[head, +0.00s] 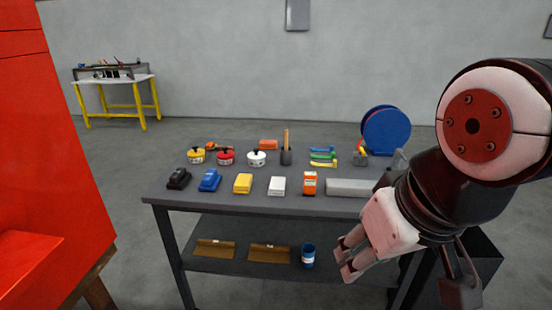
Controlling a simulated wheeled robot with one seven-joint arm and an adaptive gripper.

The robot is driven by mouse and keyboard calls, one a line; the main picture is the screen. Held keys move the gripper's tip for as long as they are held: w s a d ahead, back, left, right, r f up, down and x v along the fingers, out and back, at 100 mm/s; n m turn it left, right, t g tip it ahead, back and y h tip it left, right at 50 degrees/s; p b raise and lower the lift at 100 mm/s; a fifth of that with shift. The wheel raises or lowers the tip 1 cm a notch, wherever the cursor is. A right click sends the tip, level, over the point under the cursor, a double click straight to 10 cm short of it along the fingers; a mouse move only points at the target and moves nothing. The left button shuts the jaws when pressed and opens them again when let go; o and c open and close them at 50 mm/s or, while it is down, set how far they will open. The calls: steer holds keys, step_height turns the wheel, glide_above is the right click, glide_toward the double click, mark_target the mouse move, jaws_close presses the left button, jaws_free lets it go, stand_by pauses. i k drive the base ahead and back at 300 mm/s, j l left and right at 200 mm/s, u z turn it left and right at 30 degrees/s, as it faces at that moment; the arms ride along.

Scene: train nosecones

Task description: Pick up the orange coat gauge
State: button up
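The orange coat gauge appears to be the small upright orange box with a pale label (310,183), in the front row on the grey table (235,204), right of a white box. My gripper (404,282) is at the right, nearer to me than the table's front right corner. Its fingers look spread apart with nothing between them. It is to the right of the orange box and clear of it. My arm hides part of the table's right end.
Black, blue, yellow and white items (278,186) stand left of the orange box. A grey block (350,187) lies right of it. A red cabinet (50,150) stands at left.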

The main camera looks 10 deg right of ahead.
mark_target(309, 178)
steer(key=z, duration=0.25)
steer(key=u, duration=3.6)
steer(key=z, duration=3.6)
steer(key=i+j, duration=0.25)
steer(key=i, duration=0.2)
steer(key=i+j+u, duration=0.1)
steer(key=i, duration=0.35)
steer(key=j, duration=0.1)
